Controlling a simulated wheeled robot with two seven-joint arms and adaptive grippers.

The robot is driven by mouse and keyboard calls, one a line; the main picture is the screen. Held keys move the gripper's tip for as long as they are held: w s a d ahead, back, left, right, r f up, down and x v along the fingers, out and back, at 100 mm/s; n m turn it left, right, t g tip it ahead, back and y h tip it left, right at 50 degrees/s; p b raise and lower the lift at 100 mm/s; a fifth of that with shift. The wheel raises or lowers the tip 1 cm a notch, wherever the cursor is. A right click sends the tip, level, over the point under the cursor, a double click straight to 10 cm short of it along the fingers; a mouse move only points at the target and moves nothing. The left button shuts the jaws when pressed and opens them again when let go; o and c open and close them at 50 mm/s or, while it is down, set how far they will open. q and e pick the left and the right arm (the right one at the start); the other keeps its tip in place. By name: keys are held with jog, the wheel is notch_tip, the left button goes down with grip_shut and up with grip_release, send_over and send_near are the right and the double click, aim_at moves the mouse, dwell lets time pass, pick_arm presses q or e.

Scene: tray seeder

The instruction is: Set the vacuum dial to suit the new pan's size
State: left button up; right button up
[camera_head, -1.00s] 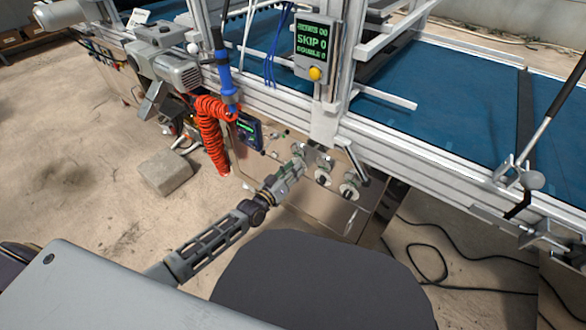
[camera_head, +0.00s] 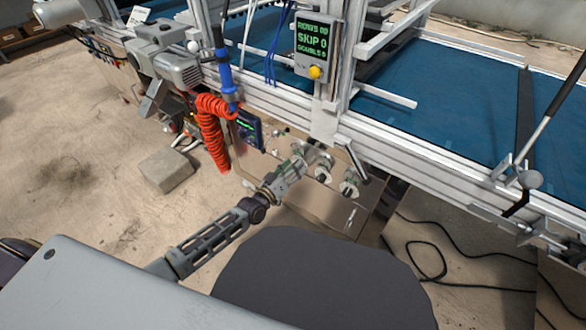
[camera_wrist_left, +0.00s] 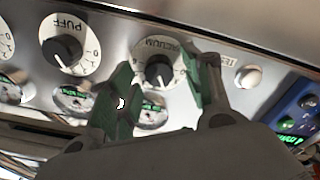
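The vacuum dial (camera_wrist_left: 159,72) is a black knob on a white round scale, in the middle of the left wrist view. My left gripper (camera_wrist_left: 165,80) is open, with one green-padded finger on each side of the knob. Gaps show between the pads and the knob. How deep the fingertips reach is hard to tell. In the head view my left gripper (camera_head: 314,153) is at the front control panel and hides the vacuum dial. The dial's exact setting is too small to read. No pan can be made out, and my right gripper is not in view.
The puff dial (camera_wrist_left: 66,51) sits beside the vacuum dial, with small gauges below. A toggle (camera_wrist_left: 248,76) and a blue display box (camera_wrist_left: 296,115) are on the other side. In the head view, a screen (camera_head: 315,42) reading SKIP 0 and an orange hose (camera_head: 212,135) are near.

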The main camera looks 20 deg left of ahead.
pick_arm(q)
jog(key=v, duration=1.2)
dwell(0.8)
jog(key=shift+d, duration=0.1)
dwell(0.6)
